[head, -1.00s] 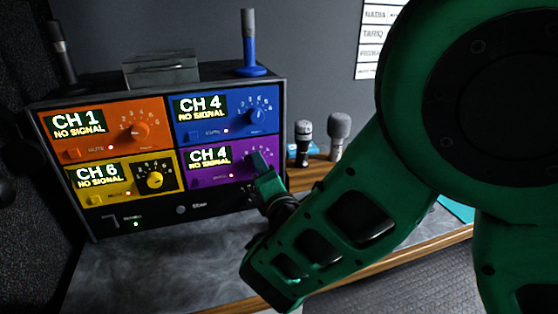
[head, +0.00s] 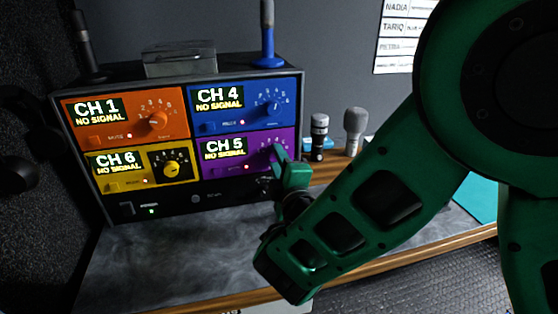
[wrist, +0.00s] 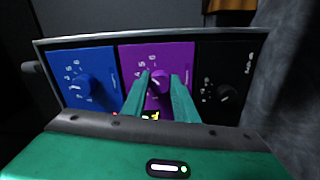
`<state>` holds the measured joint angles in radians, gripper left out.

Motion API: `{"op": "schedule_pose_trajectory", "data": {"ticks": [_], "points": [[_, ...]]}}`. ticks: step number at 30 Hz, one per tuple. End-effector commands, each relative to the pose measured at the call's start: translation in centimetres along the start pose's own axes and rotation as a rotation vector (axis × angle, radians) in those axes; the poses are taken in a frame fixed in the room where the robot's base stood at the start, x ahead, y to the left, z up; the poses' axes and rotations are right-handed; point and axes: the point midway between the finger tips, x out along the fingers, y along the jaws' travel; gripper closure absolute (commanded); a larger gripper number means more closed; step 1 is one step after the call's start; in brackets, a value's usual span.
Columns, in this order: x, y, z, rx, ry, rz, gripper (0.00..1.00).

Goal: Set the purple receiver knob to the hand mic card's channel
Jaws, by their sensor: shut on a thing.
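The purple receiver (head: 236,152) is at the lower right of the rack, and its display reads CH 5, NO SIGNAL. Its knob (wrist: 160,84) shows between my fingers in the wrist view; in the head view my gripper mostly hides it. My gripper (head: 279,155) is shut on this knob, and the fingers (wrist: 158,90) lie on either side of it. A wall sheet with names (head: 400,35) is at the upper right; the names NADIA and TARIQ can be read, but its smaller text cannot. I cannot make out a hand mic card's channel.
The orange receiver (head: 130,135) reads CH 1, the blue receiver (head: 215,125) CH 4, the yellow receiver (head: 118,185) CH 6. Two microphones (head: 319,135) (head: 354,130) stand right of the rack. The grey bench top (head: 160,260) in front is clear.

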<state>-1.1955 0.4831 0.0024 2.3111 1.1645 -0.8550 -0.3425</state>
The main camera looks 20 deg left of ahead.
Motion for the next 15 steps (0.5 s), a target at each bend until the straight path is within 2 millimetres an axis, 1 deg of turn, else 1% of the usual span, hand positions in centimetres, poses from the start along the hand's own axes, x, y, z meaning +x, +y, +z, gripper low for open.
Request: {"op": "schedule_pose_trajectory", "data": {"ticks": [1,11,12,14,15], "points": [[-0.08,-0.24,0.38,-0.001,-0.007,-0.006,0.96],[-0.08,-0.27,0.4,0.0,-0.008,-0.006,0.96],[-0.08,-0.27,0.4,0.0,-0.008,-0.006,0.72],[-0.08,-0.25,0.38,0.0,-0.007,-0.006,0.57],[-0.07,-0.23,0.33,0.0,-0.006,-0.005,0.55]]}}
